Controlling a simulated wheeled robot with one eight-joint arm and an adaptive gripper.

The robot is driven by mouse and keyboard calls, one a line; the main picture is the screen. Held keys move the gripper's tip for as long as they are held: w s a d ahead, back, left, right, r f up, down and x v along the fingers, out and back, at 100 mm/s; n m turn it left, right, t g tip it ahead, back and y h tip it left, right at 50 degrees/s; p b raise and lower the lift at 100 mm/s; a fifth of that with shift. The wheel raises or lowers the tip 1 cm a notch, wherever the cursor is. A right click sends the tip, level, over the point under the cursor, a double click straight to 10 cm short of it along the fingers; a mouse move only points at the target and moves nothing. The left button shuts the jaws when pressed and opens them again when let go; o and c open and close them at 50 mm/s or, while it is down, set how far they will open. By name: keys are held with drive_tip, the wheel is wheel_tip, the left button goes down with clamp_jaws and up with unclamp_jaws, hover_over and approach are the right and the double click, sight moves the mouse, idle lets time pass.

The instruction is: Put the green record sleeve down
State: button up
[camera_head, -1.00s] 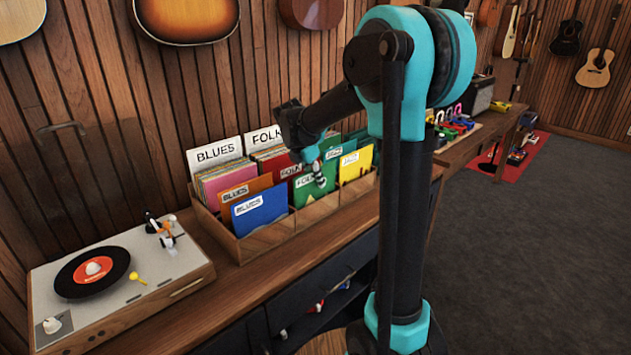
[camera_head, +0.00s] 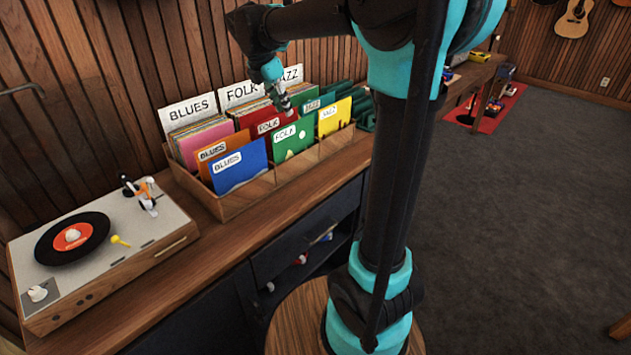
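A green record sleeve (camera_head: 293,142) with a white FOLK label stands in the front of the middle compartment of the wooden record crate (camera_head: 247,199). Its lower part is hidden by the crate's front wall. My gripper (camera_head: 288,110) points down just above the sleeve's top edge, with a red FOLK sleeve (camera_head: 264,123) close by at left. The fingers are small, and I cannot tell whether they are open or shut, or whether they touch the sleeve.
Blue (camera_head: 240,170) and orange BLUES sleeves stand at left in the crate, a yellow JAZZ sleeve (camera_head: 334,119) at right. A record player (camera_head: 110,285) is at left on the counter. Bare counter (camera_head: 265,222) runs along the crate's front.

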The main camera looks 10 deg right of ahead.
drive_tip(key=s+d+f+m+y, duration=0.1)
drive_tip(key=s+d+f+m, duration=0.2)
drive_tip(key=s+f+m, duration=0.9)
drive_tip(key=s+d+f+m+t+y, duration=0.1)
drive_tip(key=s+d+f+m, duration=0.3)
drive_tip(key=s+f+m, duration=0.8)
drive_tip(key=shift+s+d+f+t+y, duration=0.15)
drive_tip(key=shift+s+d+t+y, duration=0.15)
drive_tip(key=shift+s+y, duration=0.4)
drive_tip(key=shift+w, duration=0.2)
